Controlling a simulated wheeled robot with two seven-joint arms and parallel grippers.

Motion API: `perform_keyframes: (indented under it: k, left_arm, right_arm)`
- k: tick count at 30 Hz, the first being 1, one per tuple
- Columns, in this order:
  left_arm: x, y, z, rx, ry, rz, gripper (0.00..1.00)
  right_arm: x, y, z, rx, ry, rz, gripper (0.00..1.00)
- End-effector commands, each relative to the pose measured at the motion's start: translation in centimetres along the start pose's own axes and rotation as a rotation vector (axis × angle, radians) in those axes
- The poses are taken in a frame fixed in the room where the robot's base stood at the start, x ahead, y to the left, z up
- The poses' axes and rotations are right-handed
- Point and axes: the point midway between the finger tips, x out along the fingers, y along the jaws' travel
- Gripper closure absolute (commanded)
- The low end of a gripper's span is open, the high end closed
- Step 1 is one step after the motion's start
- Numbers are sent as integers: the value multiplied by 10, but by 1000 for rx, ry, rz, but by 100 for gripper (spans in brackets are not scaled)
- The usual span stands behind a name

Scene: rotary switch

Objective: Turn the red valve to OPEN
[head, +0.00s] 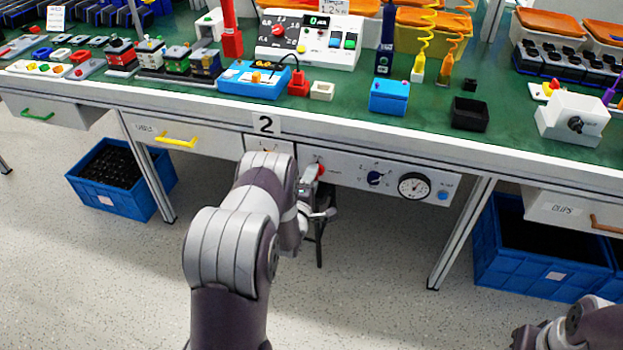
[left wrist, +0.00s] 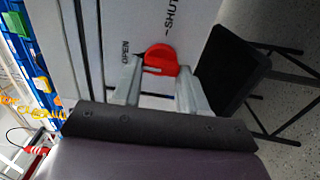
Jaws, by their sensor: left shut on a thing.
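The red valve (head: 320,169) is on the white panel under the bench edge, just right of the number 2 plate. In the left wrist view the red valve (left wrist: 160,59) sits between my two fingertips. The printed word OPEN (left wrist: 125,53) is left of it and SHUT (left wrist: 171,17) is above it. My left gripper (left wrist: 160,75) is shut on the valve, with a finger on each side. In the head view my left gripper (head: 318,190) is partly hidden behind its own wrist. Which label the valve points to is unclear. My right gripper is out of the frame.
Right of the valve, the panel carries a dark rotary knob (head: 375,178), a round gauge (head: 414,186) and a blue button (head: 443,196). A black stool (left wrist: 232,70) stands beside the panel. Blue crates (head: 125,185) are under the bench at both sides.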

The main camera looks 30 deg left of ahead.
Motion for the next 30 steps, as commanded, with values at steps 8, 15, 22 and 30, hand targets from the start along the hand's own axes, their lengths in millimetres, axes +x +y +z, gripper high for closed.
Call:
perform_keyframes:
  k: [8,15,22,30]
  left_arm:
    - [0,-1,0,-1,0,-3,32]
    - [-1,0,0,0,0,-1,32]
    - [-41,3,0,0,1,-5,32]
    - [-108,1,0,-1,2,-5,32]
  right_arm:
    - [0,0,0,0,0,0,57]
    - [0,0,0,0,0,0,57]
    - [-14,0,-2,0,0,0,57]
    - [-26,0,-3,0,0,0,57]
